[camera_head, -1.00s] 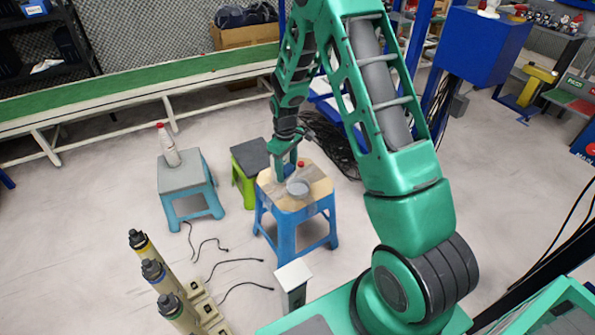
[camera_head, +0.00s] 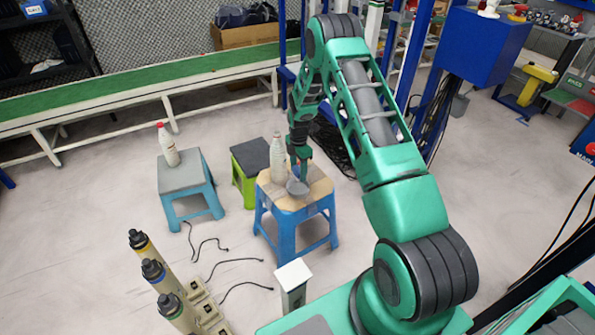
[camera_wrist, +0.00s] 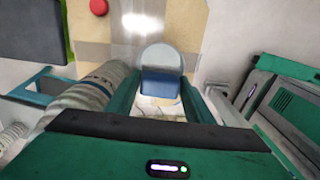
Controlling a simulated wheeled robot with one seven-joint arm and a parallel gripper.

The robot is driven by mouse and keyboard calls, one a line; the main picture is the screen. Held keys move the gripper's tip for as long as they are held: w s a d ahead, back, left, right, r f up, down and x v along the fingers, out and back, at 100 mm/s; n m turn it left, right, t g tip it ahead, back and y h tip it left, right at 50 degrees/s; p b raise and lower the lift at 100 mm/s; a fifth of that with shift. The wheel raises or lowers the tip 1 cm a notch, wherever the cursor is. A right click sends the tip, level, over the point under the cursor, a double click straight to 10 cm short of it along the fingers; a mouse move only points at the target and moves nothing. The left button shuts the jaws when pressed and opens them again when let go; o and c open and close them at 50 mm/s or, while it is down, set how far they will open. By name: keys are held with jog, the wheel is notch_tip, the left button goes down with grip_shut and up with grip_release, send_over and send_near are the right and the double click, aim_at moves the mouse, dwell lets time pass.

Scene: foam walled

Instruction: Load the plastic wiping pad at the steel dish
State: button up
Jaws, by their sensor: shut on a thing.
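The steel dish (camera_head: 297,188) is a small grey round thing on the wooden top of the blue stool. In the wrist view the dish (camera_wrist: 161,55) lies just beyond my fingertips. My gripper (camera_head: 303,176) points down over the stool top, right by the dish. In the wrist view my gripper (camera_wrist: 160,88) is shut on a small blue piece, which I take for the wiping pad (camera_wrist: 160,84). The pad overlaps the dish's near side in that view. I cannot tell whether they touch. In the head view the pad is too small to make out.
A pale ribbed bottle (camera_head: 278,160) stands on the blue stool (camera_head: 287,232), close left of my gripper; it also fills the left of the wrist view (camera_wrist: 98,88). A red round thing (camera_wrist: 99,7) is beyond. Another bottle (camera_head: 168,147) stands on a grey-topped stool (camera_head: 186,174).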

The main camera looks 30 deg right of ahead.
jog(key=shift+f, duration=4.05)
jog(key=shift+r, duration=3.3)
jog(key=shift+r, duration=0.15)
jog(key=shift+r, duration=1.85)
jog(key=shift+a, duration=0.1)
